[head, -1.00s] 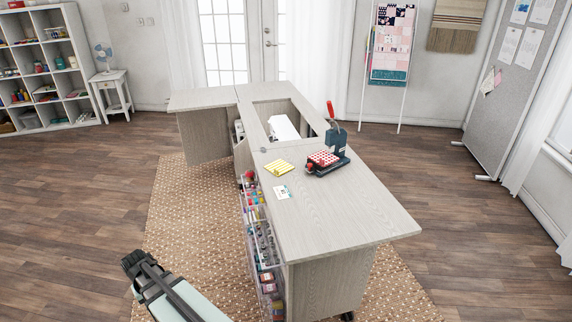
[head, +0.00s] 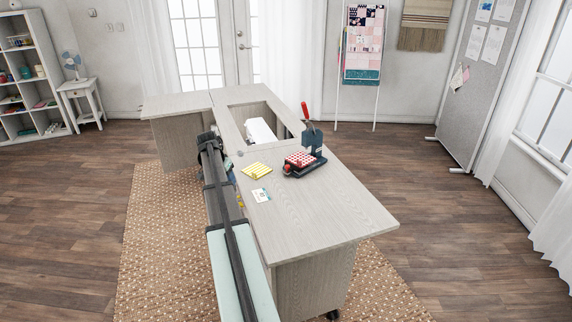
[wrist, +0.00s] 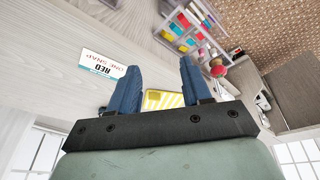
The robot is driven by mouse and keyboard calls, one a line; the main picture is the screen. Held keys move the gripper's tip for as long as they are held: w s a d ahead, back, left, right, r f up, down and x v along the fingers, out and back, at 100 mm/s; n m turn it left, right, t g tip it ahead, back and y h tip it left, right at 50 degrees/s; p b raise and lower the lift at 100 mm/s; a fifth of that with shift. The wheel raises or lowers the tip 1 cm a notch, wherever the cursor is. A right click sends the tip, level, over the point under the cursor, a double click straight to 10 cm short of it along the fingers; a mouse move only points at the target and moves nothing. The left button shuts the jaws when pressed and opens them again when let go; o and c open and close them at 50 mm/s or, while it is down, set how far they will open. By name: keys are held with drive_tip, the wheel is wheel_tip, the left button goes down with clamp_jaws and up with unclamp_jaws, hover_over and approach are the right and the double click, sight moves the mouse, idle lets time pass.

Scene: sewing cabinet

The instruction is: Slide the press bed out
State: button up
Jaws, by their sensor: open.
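The press (head: 310,140) stands on the cabinet top, a dark blue-grey frame with a red lever raised at its back. Its bed (head: 300,160) carries a red-and-white dotted piece and sits at the front left of the frame. My gripper (head: 208,138) is left of the press, by the cabinet's left edge, apart from the press. In the wrist view my gripper (wrist: 160,72) shows two blue fingers spread apart with nothing held between them. The press is not visible in the wrist view.
A yellow patterned square (head: 257,171) and a small card (head: 261,195) lie on the cabinet top (head: 320,215) left of the press. A white machine (head: 260,130) sits in the opening behind. The right end of the top is clear.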

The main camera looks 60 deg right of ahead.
drive_tip(key=s+d+r+m+g, duration=0.1)
drive_tip(key=s+d+r+m, duration=0.2)
drive_tip(key=s+d+r, duration=0.35)
drive_tip(key=s+d+r+m, duration=0.2)
drive_tip(key=s+d+r, duration=0.2)
drive_tip(key=s+d, duration=0.55)
approach(286, 163)
drive_tip(key=shift+h, duration=0.4)
drive_tip(key=s+f, duration=0.1)
drive_tip(key=f, duration=0.1)
drive_tip(key=s+f, duration=0.1)
drive_tip(key=f, duration=0.1)
drive_tip(key=s+a+f, duration=0.1)
drive_tip(key=f, duration=0.1)
drive_tip(key=shift+s+f, duration=0.1)
drive_tip(key=shift+f, duration=0.15)
clamp_jaws()
drive_tip(key=shift+a, duration=0.1)
